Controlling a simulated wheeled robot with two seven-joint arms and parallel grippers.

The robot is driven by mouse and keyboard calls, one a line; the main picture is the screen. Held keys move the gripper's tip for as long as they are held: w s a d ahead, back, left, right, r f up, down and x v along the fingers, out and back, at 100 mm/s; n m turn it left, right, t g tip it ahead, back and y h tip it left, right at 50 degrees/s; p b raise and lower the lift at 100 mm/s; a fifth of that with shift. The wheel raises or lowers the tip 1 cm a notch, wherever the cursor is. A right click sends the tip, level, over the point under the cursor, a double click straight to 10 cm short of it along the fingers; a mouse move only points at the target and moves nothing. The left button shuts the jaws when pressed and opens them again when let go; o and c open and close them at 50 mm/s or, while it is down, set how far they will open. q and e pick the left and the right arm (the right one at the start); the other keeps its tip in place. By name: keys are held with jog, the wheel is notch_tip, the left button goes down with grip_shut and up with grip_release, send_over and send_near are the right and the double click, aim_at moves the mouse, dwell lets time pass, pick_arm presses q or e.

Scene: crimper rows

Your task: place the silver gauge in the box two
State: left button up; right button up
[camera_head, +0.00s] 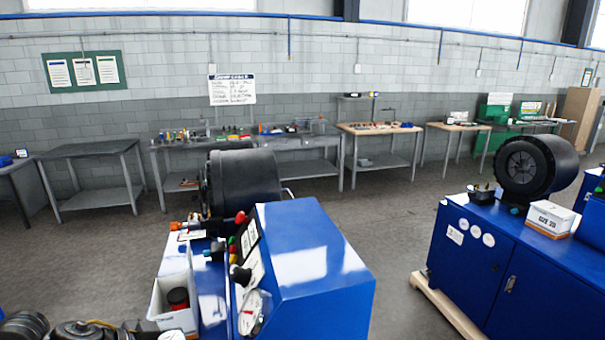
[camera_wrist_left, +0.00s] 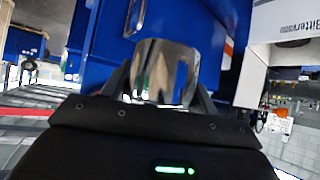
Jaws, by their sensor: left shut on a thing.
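My left gripper (camera_wrist_left: 165,92) is shut on a shiny silver, rounded thing, which I take for the silver gauge (camera_wrist_left: 165,62); it shows between the two fingers in the left wrist view. Blue panels stand close behind it. In the head view I cannot make out the gripper or the held gauge. I cannot tell which is box two. My right gripper is not in view.
A blue machine (camera_head: 315,265) with a dial and knobs fills the lower middle, with a black drum (camera_head: 245,180) behind it. A blue cabinet (camera_head: 475,260) carries another black drum (camera_head: 535,165). Workbenches line the back wall. Floor between the machines is free.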

pick_arm(q)
jog(key=s+d+r+m+g+h, duration=0.1)
jog(key=s+d+r+m, duration=0.1)
jog(key=s+d, duration=0.2)
notch_tip(320, 180, down, 10)
jog(key=b, duration=1.1)
jog(key=shift+s+d+f+g, duration=0.15)
jog(key=shift+s+d+g, duration=0.15)
jog(key=shift+d, duration=0.15)
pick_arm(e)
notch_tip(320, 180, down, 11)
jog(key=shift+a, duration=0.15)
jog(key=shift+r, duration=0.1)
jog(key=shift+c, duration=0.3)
